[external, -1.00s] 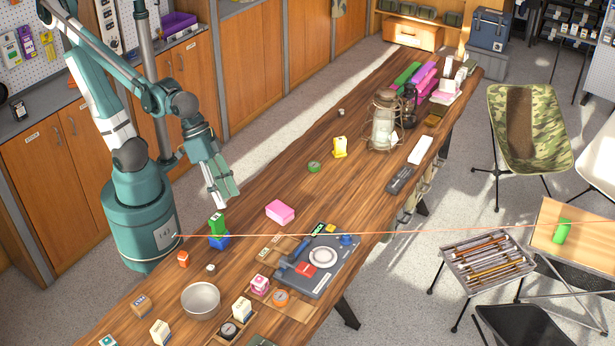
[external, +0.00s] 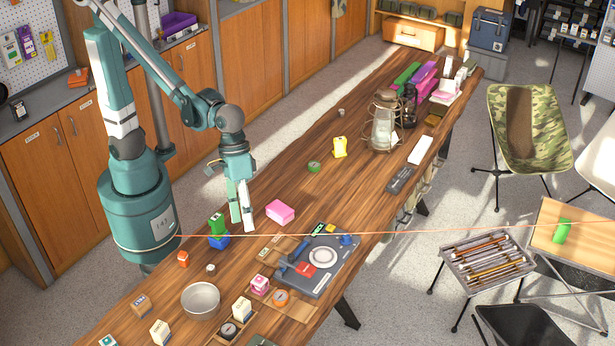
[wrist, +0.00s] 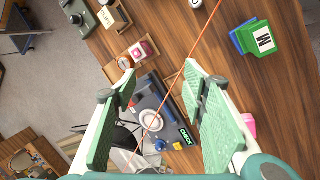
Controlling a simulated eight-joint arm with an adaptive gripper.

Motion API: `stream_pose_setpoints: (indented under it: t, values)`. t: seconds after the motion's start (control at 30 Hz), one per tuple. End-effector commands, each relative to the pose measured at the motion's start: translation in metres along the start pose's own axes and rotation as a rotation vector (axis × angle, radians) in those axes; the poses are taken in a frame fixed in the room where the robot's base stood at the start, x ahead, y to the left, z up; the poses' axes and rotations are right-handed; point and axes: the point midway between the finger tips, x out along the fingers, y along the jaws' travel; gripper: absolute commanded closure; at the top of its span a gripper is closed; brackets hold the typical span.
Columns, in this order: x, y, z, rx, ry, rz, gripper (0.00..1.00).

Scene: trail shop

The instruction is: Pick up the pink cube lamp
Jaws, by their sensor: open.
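A small pink-and-white cube (external: 260,285) sits on the wooden table beside an orange round item; it also shows in the wrist view (wrist: 143,50), above the tip of the left finger. A larger pink block (external: 280,211) lies on the table just right of my gripper; part of it shows in the wrist view (wrist: 249,125) behind the right finger. I cannot tell for sure which is the lamp; the small one is more cube-shaped. My gripper (external: 241,220) points down, open and empty, above the table between the green-blue blocks and the pink block. Its fingers (wrist: 159,72) are wide apart.
A grey tray device (external: 318,262) stands right of the small cube. Green (external: 217,224) and blue (external: 219,242) blocks stand left of my gripper. A metal bowl (external: 201,300) is in front. An orange line crosses the scene. Bare wood lies beyond the pink block.

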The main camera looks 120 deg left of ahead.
Motion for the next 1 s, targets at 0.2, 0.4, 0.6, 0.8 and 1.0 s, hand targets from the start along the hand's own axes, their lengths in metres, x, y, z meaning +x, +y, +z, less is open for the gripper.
stream_pose_setpoints:
  t: [0.2, 0.4, 0.6, 0.8, 1.0]
  values:
    - [0.016, 0.019, -0.007, -0.125, -0.050, -0.024, 0.57]
    - [0.034, 0.034, -0.012, -0.240, -0.094, -0.051, 0.57]
    - [0.054, 0.046, -0.016, -0.354, -0.137, -0.083, 0.57]
    - [0.076, 0.056, -0.019, -0.466, -0.176, -0.119, 0.57]
    - [0.097, 0.063, -0.022, -0.567, -0.209, -0.158, 0.57]
